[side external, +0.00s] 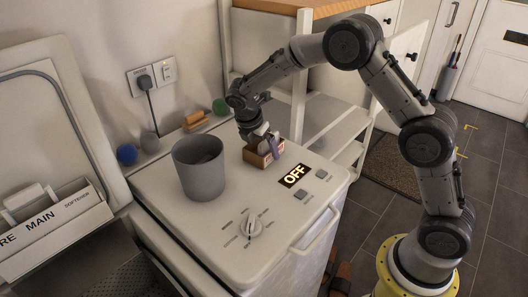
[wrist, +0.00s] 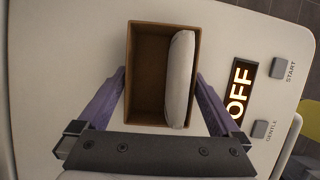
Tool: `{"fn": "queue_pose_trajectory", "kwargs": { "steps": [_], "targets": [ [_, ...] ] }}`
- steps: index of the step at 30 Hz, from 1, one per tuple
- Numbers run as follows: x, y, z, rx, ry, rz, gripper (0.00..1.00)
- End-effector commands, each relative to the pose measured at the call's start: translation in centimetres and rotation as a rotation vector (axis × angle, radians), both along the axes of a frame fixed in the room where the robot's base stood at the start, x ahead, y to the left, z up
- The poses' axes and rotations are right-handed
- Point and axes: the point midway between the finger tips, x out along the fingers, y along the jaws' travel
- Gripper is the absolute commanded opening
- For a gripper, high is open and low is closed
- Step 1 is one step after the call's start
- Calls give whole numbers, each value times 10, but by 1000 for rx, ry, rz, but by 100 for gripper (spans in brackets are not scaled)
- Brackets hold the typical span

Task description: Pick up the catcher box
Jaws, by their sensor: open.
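A small brown open-topped box (side external: 264,151), which I take for the catcher box, sits on the white machine top. In the wrist view the box (wrist: 147,120) shows from above, with a pale rounded item (wrist: 179,78) lying along its right side. The rest of its inside looks empty. My gripper (side external: 262,139) is right over the box in the side view. In the wrist view its purple fingers (wrist: 163,88) are open, one on each side of the box's near part. The left finger looks slightly apart from the wall; whether the right one touches is unclear.
A grey cylindrical bin (side external: 200,168) stands left of the box. The OFF display (side external: 295,175) and START button (wrist: 281,68) lie to the right. Several small balls and a wooden item (side external: 195,121) line the back edge. A dial (side external: 251,226) is at the front.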

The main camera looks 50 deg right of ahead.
Motion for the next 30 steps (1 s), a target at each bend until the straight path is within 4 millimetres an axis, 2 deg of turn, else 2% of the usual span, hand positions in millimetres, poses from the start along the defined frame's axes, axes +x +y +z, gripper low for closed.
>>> {"fn": "queue_pose_trajectory", "kwargs": {
  "steps": [5, 6, 15, 16, 25, 30],
  "targets": [
    [0, 0, 0, 0, 0, 0, 100],
    [0, 0, 0, 0, 0, 0, 96],
    [0, 0, 0, 0, 0, -1, 42],
    [0, 0, 0, 0, 0, -1, 40],
    [0, 0, 2, 0, -1, -1, 39],
    [1, 0, 13, 0, -3, -2, 39]
  ]
}}
